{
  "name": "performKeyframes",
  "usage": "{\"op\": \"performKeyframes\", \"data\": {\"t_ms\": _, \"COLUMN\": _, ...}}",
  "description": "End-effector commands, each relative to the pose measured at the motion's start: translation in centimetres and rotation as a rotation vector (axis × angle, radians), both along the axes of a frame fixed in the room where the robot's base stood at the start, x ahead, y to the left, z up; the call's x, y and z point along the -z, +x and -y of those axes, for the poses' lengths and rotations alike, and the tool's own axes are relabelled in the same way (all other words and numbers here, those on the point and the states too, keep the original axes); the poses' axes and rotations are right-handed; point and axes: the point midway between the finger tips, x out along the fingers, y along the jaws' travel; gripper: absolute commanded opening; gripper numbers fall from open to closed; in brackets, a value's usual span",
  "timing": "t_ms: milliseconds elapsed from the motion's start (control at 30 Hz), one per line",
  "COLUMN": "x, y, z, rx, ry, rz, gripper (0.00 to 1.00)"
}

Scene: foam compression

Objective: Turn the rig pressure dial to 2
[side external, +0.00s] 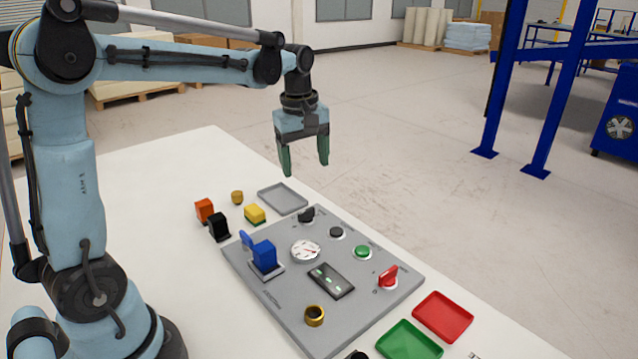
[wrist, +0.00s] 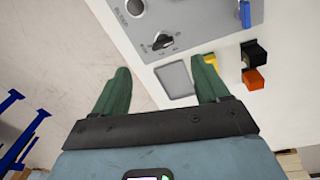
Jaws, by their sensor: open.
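The grey control panel (side external: 277,292) lies on the white table. A black pointer knob (side external: 307,215) sits at its far corner and looks like the dial. In the wrist view the knob (wrist: 162,42) has small marks around it, too small to read surely. A round white gauge (side external: 305,250) is nearer the panel's middle, and a red knob (side external: 388,276) is at the right edge. My gripper (side external: 304,170) is open and empty, pointing down, high above the table and apart from the knob. In the wrist view my gripper (wrist: 162,68) has the knob just beyond its fingertips.
A grey tray (side external: 282,198) lies beside the panel's far corner. Orange (side external: 204,210), black (side external: 219,227) and yellow (side external: 255,214) blocks stand left of it. The panel carries a blue clamp-like part (side external: 264,255), a green button (side external: 363,252) and a brass ring (side external: 314,316). Red (side external: 443,316) and green (side external: 409,341) trays lie at right.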

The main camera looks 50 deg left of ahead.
Motion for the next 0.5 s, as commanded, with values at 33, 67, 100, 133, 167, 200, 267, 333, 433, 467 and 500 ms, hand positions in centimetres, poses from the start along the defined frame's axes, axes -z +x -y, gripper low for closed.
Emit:
{"op": "performKeyframes", "data": {"t_ms": 33, "x": 0.3, "y": 0.7, "z": -0.8, "rx": -0.065, "ry": -0.011, "rz": -0.025, "gripper": 0.74}}
{"op": "performKeyframes", "data": {"t_ms": 67, "x": 0.5, "y": 0.9, "z": -1.1, "rx": -0.100, "ry": -0.015, "rz": -0.036, "gripper": 0.74}}
{"op": "performKeyframes", "data": {"t_ms": 100, "x": 0.7, "y": 1.2, "z": -1.5, "rx": -0.141, "ry": -0.021, "rz": -0.052, "gripper": 0.74}}
{"op": "performKeyframes", "data": {"t_ms": 133, "x": 0.8, "y": 1.3, "z": -1.7, "rx": -0.167, "ry": -0.024, "rz": -0.060, "gripper": 0.74}}
{"op": "performKeyframes", "data": {"t_ms": 167, "x": 0.9, "y": 1.5, "z": -1.9, "rx": -0.189, "ry": -0.027, "rz": -0.069, "gripper": 0.74}}
{"op": "performKeyframes", "data": {"t_ms": 200, "x": 1.1, "y": 1.6, "z": -2.1, "rx": -0.211, "ry": -0.030, "rz": -0.078, "gripper": 0.74}}
{"op": "performKeyframes", "data": {"t_ms": 267, "x": 1.2, "y": 1.7, "z": -2.3, "rx": -0.235, "ry": -0.033, "rz": -0.086, "gripper": 0.74}}
{"op": "performKeyframes", "data": {"t_ms": 333, "x": 1.5, "y": 1.8, "z": -2.4, "rx": -0.248, "ry": -0.034, "rz": -0.091, "gripper": 0.74}}
{"op": "performKeyframes", "data": {"t_ms": 433, "x": 2.2, "y": 1.8, "z": -2.4, "rx": -0.250, "ry": -0.034, "rz": -0.092, "gripper": 0.74}}
{"op": "performKeyframes", "data": {"t_ms": 467, "x": 2.6, "y": 1.8, "z": -2.4, "rx": -0.249, "ry": -0.034, "rz": -0.092, "gripper": 0.74}}
{"op": "performKeyframes", "data": {"t_ms": 500, "x": 3.1, "y": 1.8, "z": -2.4, "rx": -0.249, "ry": -0.034, "rz": -0.091, "gripper": 0.74}}
